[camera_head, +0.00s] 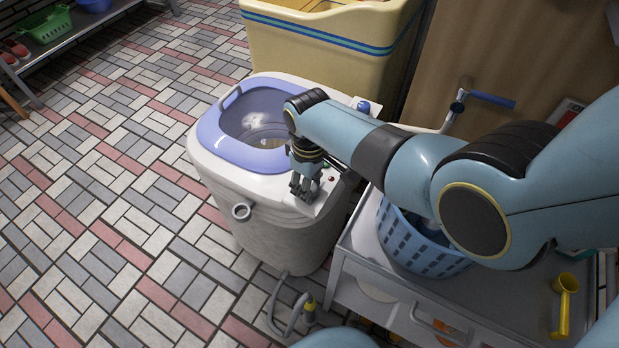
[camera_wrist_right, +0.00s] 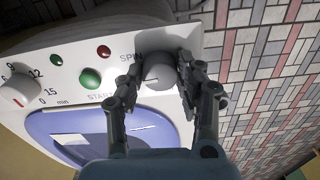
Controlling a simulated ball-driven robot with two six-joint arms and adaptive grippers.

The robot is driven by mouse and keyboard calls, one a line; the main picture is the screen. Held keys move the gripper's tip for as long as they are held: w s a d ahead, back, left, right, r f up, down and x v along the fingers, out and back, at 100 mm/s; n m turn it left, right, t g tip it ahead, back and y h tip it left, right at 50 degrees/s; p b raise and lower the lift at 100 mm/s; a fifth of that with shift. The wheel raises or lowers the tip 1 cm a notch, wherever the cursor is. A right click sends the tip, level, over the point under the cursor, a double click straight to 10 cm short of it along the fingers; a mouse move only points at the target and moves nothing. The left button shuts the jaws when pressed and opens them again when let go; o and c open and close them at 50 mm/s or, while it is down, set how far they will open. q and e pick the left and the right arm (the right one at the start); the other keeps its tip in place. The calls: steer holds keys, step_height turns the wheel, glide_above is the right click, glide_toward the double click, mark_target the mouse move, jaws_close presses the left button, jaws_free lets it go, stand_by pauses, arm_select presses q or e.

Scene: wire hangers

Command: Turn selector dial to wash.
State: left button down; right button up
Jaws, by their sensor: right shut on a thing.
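The washing machine (camera_head: 262,222) is a small white tub with a blue-purple rim. Its control panel (camera_wrist_right: 120,47) shows close in the right wrist view. In the head view the right gripper (camera_head: 304,188) is over the panel and hides the dial. A wash mark and the dial's exact setting cannot be made out. My left gripper is not in view.
A blue basket (camera_head: 420,240) stands on a grey stand to the right. A yellow tub (camera_head: 320,35) is behind.

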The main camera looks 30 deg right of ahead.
steer(key=n+p, duration=0.1)
steer(key=n, duration=0.2)
steer(key=shift+r+n, duration=0.1)
steer(key=shift+n, duration=0.3)
steer(key=n+p, duration=0.1)
steer(key=n, duration=0.3)
steer(key=shift+n, duration=0.3)
steer(key=n+p, duration=0.1)
steer(key=n, duration=0.3)
steer(key=shift+a, duration=0.1)
steer(key=shift+n+p, duration=0.35)
steer(key=shift+n, duration=1.85)
steer(key=o, duration=1.1)
steer(key=shift+o, duration=0.2)
